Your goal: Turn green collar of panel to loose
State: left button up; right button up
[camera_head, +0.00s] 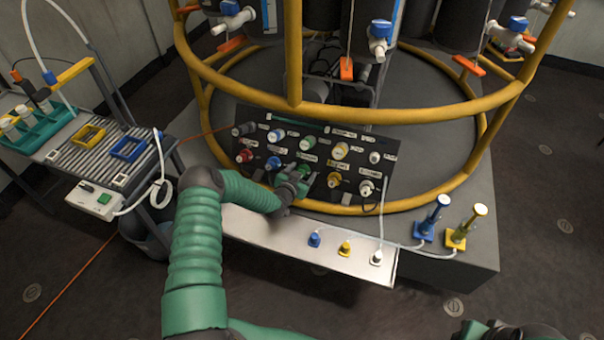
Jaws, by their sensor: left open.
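The dark panel (390,143) stands tilted on the platform, with two rows of coloured collars and small white labels too blurred to read. A green collar (305,170) sits in the lower row, partly hidden by my left gripper. Another green collar (308,143) is in the upper row, clear of the gripper. My left gripper (300,178) is open and at the lower green collar. I cannot tell whether its fingers touch it or are around it. My right gripper does not show.
Blue (273,163) and yellow (334,180) collars flank the lower green one. A yellow tubular ring frame (400,117) passes above and below the panel. A metal ledge (275,235) with small coloured plugs lies in front. A cart (85,150) stands at the left.

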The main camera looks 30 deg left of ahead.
pick_arm(q)
jog(key=c, duration=1.4)
jog(key=shift+n, duration=0.3)
jog(key=n+y, duration=0.1)
jog(key=n, duration=0.3)
jog(key=shift+n+g+p, duration=0.3)
jog(key=shift+n+p, duration=0.05)
jog(key=shift+n, duration=0.05)
jog(key=n+y, duration=0.1)
jog(key=n, duration=0.4)
jog(key=shift+s+f+p, duration=0.1)
jog(key=shift+p, duration=0.2)
jog(key=n+g, duration=0.1)
jog(key=n, duration=0.3)
jog(key=shift+n+p, duration=0.3)
jog(key=shift+n, duration=0.1)
jog(key=shift+s+f+n+g, duration=0.15)
jog(key=shift+n+g, duration=0.35)
jog(key=shift+n, duration=1.5)
